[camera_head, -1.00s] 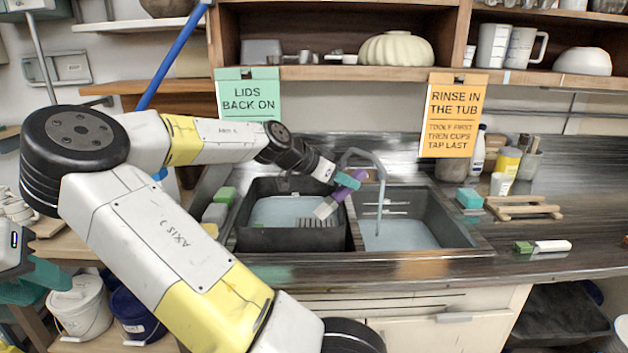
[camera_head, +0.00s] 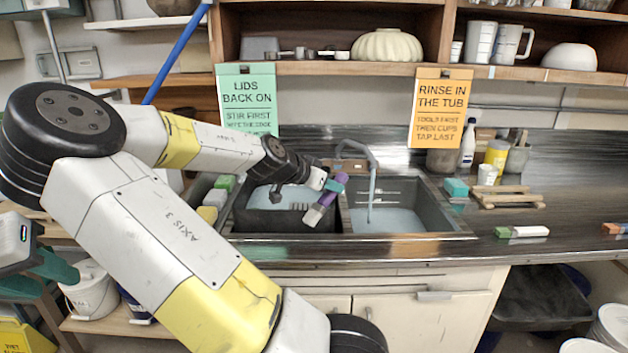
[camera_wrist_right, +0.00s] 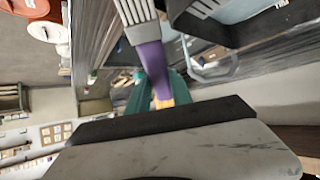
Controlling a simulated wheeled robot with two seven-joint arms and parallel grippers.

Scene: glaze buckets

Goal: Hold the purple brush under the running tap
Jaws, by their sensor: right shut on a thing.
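My right gripper (camera_head: 334,186) has teal fingers shut on the purple brush (camera_head: 326,200). The brush tilts, with its pale bristle end (camera_head: 313,217) pointing down and left over the right side of the black tub (camera_head: 262,222). The purple handle also shows in the wrist view (camera_wrist_right: 153,62), with the bristles at the top. The grey tap (camera_head: 358,147) arches to the right of the brush. A thin water stream (camera_head: 370,200) falls from it into the right basin, apart from the brush. My left gripper (camera_head: 54,266), with teal fingers, is at the left edge; its opening is unclear.
The sink (camera_head: 455,235) has water in its right basin. Sponges (camera_head: 215,197) lie left of the tub. A wooden rack (camera_head: 508,197), a teal sponge (camera_head: 456,188) and a green-and-white brush (camera_head: 522,232) lie on the right counter. Shelves hang above.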

